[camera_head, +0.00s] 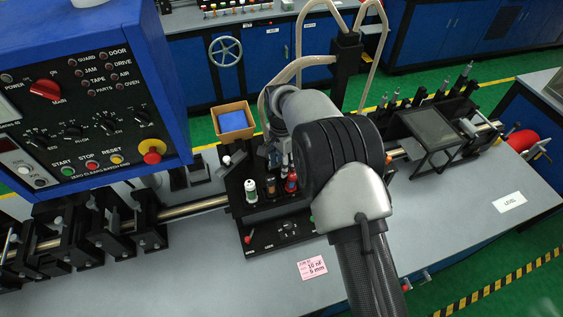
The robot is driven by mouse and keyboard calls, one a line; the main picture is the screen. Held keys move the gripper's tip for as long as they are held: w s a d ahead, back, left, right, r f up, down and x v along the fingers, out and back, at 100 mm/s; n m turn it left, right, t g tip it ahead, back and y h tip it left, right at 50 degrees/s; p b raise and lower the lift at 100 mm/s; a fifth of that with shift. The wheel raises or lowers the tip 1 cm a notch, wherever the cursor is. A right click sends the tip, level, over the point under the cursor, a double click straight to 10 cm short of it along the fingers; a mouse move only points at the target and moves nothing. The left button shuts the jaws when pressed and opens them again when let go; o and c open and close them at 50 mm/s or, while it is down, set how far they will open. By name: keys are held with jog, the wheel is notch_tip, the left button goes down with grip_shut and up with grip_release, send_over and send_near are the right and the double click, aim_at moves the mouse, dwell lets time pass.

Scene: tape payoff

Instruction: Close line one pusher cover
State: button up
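A dark, see-through panel in a black frame (428,128) stands over the rail at the right; it looks like a cover, but no label shows that it is the line one pusher cover. Its top is tilted, and open space shows under its near side. My arm crosses the middle of the view, and its bulky joint hides part of the bench behind it. My gripper (268,157) seems to be the small dark shape beyond the arm, left of the panel and well apart from it. Its fingers are too small and covered to read.
A blue control box (92,100) with knobs and buttons fills the upper left. Small bottles (251,190) stand on a black rack near my arm. A cardboard bin (233,121) sits behind. Black rail fixtures (75,240) line the left. The grey bench front (450,215) is mostly clear at right.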

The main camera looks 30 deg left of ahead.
jog(key=shift+r, duration=0.15)
notch_tip(320, 180, up, 8)
jog(key=shift+f, duration=0.1)
dwell(0.7)
